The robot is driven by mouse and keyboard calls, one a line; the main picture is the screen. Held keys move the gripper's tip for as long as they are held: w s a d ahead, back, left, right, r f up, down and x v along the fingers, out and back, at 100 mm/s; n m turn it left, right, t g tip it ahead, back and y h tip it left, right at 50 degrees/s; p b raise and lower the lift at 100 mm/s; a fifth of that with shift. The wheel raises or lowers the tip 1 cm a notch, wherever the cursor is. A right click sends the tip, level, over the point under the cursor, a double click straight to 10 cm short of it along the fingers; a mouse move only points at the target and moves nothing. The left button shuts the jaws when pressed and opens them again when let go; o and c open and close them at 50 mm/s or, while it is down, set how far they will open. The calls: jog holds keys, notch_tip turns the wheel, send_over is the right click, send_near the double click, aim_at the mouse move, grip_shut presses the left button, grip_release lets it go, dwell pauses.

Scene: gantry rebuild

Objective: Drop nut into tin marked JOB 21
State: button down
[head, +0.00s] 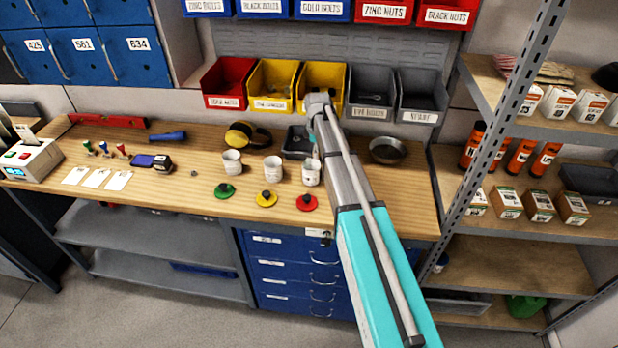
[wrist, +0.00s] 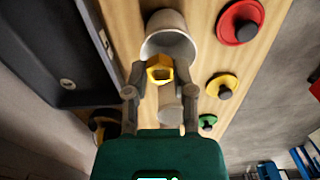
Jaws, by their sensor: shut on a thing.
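My gripper (wrist: 160,75) is shut on a gold hex nut (wrist: 160,61), held between the two fingertips. In the wrist view the nut overlaps the near rim of an open white tin (wrist: 168,22); its height above the tin is unclear. In the head view my gripper (head: 315,148) is just behind and above the right tin (head: 311,174), and the nut cannot be made out. The middle tin (head: 273,168) and left tin (head: 232,162) stand to the left. Their labels are too small to read, so I cannot tell which is JOB 21.
Green (head: 225,191), yellow (head: 266,199) and red (head: 307,203) lids lie in front of the tins. A dark tray (head: 297,142) and ear defenders (head: 245,136) are behind them. A round metal bowl (head: 387,150) sits right of my arm. Bins (head: 272,88) line the back.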

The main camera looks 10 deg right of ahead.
jog(key=shift+f+b, duration=1.3)
jog(key=shift+f, duration=0.3)
jog(key=shift+c, duration=1.9)
grip_release()
jog(key=shift+s, duration=0.15)
jog(key=shift+s, duration=0.5)
jog(key=s+a+m, duration=0.1)
jog(key=s+m, duration=1.2)
jog(key=s, duration=1.5)
jog(key=shift+m, duration=0.4)
